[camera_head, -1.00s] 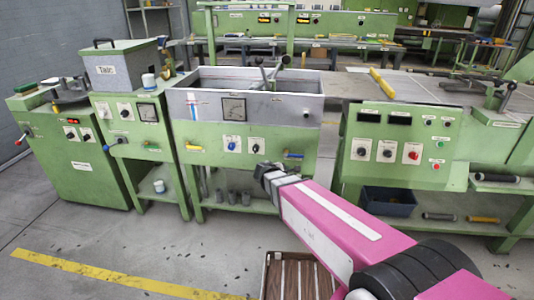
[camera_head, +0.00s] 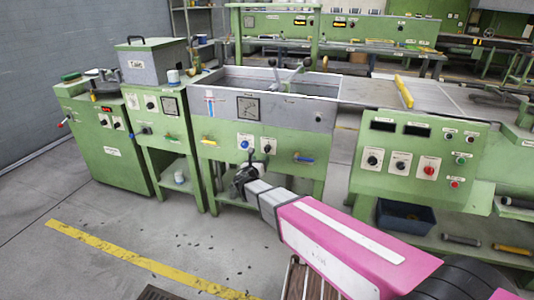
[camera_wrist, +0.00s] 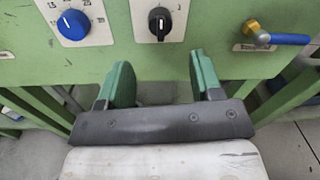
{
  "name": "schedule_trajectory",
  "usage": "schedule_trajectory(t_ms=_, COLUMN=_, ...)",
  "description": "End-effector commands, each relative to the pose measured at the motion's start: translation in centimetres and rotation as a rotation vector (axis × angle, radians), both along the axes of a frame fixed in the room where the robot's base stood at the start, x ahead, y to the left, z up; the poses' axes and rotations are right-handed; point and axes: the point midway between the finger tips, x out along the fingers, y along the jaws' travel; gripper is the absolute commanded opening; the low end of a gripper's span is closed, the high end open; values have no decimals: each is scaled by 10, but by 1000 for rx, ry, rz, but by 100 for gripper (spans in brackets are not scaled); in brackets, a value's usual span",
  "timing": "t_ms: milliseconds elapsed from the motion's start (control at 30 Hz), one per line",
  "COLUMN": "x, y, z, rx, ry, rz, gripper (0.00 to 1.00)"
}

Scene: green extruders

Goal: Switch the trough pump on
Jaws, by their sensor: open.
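The grey trough (camera_head: 285,81) sits in the green middle machine. Its front panel carries a blue dial (camera_head: 245,143), a black rotary switch (camera_head: 267,148) on a white plate and a blue-handled valve (camera_head: 304,158). In the wrist view the black switch (camera_wrist: 159,23) stands roughly upright, just beyond and between the fingertips; its plate's label is cut off at the top. The blue dial (camera_wrist: 73,24) is to its left, the blue-handled valve (camera_wrist: 275,37) to its right. My gripper (camera_head: 240,178) is open and empty, its green fingers (camera_wrist: 163,75) apart from the switch.
A control panel (camera_head: 415,157) with several knobs and buttons stands to the right. A talc machine (camera_head: 150,110) stands to the left. Below the right machine is a dark blue bin (camera_head: 405,216).

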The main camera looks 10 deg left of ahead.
Motion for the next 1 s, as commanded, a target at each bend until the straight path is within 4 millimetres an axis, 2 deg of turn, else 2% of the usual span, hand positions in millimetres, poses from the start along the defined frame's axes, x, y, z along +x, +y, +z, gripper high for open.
schedule_trajectory(t_ms=33, x=13, y=0, z=-1, rx=1, ry=-1, rz=-2, gripper=60)
schedule_trajectory(t_ms=200, x=43, y=-4, z=-1, rx=2, ry=-1, rz=-2, gripper=60)
schedule_trajectory(t_ms=400, x=68, y=-8, z=0, rx=3, ry=-1, rz=-2, gripper=60)
schedule_trajectory(t_ms=600, x=78, y=-10, z=0, rx=3, ry=0, rz=-1, gripper=60)
schedule_trajectory(t_ms=867, x=78, y=-11, z=0, rx=3, ry=0, rz=-1, gripper=60)
schedule_trajectory(t_ms=967, x=78, y=-11, z=0, rx=3, ry=0, rz=-1, gripper=30)
schedule_trajectory(t_ms=1000, x=78, y=-11, z=0, rx=3, ry=0, rz=-1, gripper=17)
